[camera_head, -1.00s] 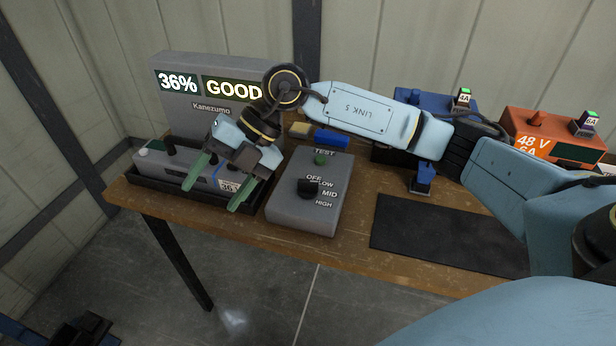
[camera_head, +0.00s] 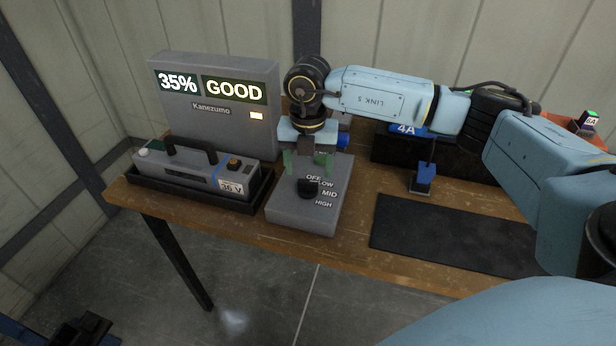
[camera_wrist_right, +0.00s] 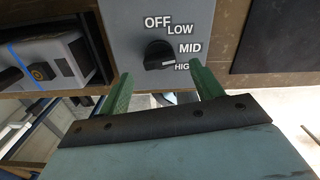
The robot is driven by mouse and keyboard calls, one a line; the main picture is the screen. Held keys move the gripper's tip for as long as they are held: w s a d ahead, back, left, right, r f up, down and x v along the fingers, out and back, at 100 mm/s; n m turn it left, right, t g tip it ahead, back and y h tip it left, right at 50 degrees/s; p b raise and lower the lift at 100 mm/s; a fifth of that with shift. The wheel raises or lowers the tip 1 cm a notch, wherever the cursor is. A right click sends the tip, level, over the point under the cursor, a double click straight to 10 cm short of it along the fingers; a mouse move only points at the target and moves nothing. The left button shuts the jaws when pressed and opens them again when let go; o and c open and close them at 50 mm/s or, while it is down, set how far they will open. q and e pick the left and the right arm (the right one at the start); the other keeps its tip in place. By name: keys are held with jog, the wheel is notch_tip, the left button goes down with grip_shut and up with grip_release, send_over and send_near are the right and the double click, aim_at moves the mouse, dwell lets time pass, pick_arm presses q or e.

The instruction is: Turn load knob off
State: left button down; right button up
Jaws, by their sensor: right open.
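The black load knob (camera_head: 307,188) sits on top of the grey load box (camera_head: 290,213), beside the printed OFF, LOW, MID and HIGH labels. It also shows in the right wrist view (camera_wrist_right: 158,54), just beyond the fingertips; its bar seems to lie toward the MID and HIGH side, but I cannot tell the exact setting. My right gripper (camera_head: 307,164) is open and empty, its green fingers pointing down over the back of the load box, apart in the picture. In the wrist view the open fingers (camera_wrist_right: 162,76) straddle the knob's near side without visible contact. My left gripper is not in view.
A grey Kanezumo display (camera_head: 215,130) reads 35% GOOD. A 36 V battery (camera_head: 195,168) lies in a black tray (camera_head: 190,196) to the left. A black mat (camera_head: 440,236) lies to the right. A blue-topped 4A charger (camera_head: 400,150) stands behind it.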

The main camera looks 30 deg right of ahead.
aim_at(308, 181)
jog(key=shift+f, duration=1.95)
jog(key=c, duration=1)
